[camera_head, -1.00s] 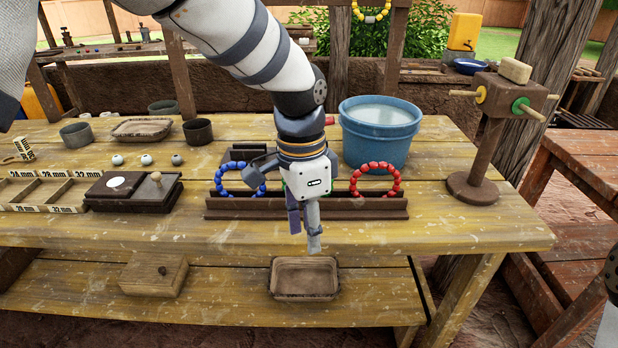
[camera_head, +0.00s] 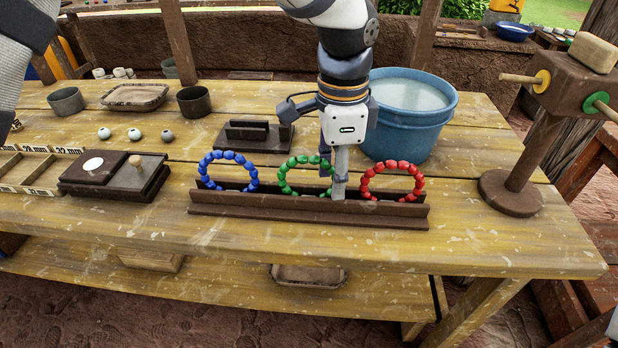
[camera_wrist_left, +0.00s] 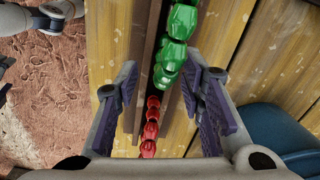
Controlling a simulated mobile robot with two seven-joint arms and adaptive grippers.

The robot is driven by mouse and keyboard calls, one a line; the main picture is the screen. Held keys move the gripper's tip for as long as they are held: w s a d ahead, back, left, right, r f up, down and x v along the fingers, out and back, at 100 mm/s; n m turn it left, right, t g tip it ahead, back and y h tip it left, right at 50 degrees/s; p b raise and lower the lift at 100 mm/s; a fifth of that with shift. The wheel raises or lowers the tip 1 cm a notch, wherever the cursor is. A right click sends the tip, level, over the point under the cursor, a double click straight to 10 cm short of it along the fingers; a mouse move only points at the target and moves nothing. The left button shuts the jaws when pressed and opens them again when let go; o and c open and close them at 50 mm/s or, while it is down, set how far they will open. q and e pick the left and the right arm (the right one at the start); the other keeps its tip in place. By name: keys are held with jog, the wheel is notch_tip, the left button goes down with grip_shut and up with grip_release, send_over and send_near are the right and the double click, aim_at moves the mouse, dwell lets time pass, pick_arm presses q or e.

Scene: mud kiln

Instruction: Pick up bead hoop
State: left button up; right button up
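A dark wooden rack (camera_head: 300,212) on the table holds three upright bead hoops: blue (camera_head: 227,170), green (camera_head: 292,175) and red (camera_head: 392,181). My left gripper (camera_head: 335,186) is low over the rack, at the right side of the green hoop and left of the red one. In the left wrist view, the fingers of my left gripper (camera_wrist_left: 160,85) are spread, one on each side of the rack. Green beads (camera_wrist_left: 178,35) and red beads (camera_wrist_left: 150,130) lie in line between or near them, with no clear contact.
A blue bucket (camera_head: 410,115) stands close behind the gripper. A wooden post stand (camera_head: 530,155) with pegs is at the right. A small slotted block (camera_head: 250,133) sits behind the rack. The table's front strip is clear.

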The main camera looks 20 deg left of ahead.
pick_arm(q)
jog(key=shift+f, duration=0.8)
grip_shut()
jog(key=shift+w+r, duration=0.1)
jog(key=shift+r, duration=0.05)
notch_tip(320, 180, up, 3)
jog(key=shift+r, duration=0.15)
jog(key=s+d+r+p, duration=0.1)
jog(key=s+d+r, duration=0.5)
jog(key=d+r, duration=0.3)
jog(key=d, duration=0.3)
jog(key=shift+s+d+r, duration=0.25)
jog(key=shift+s, duration=0.05)
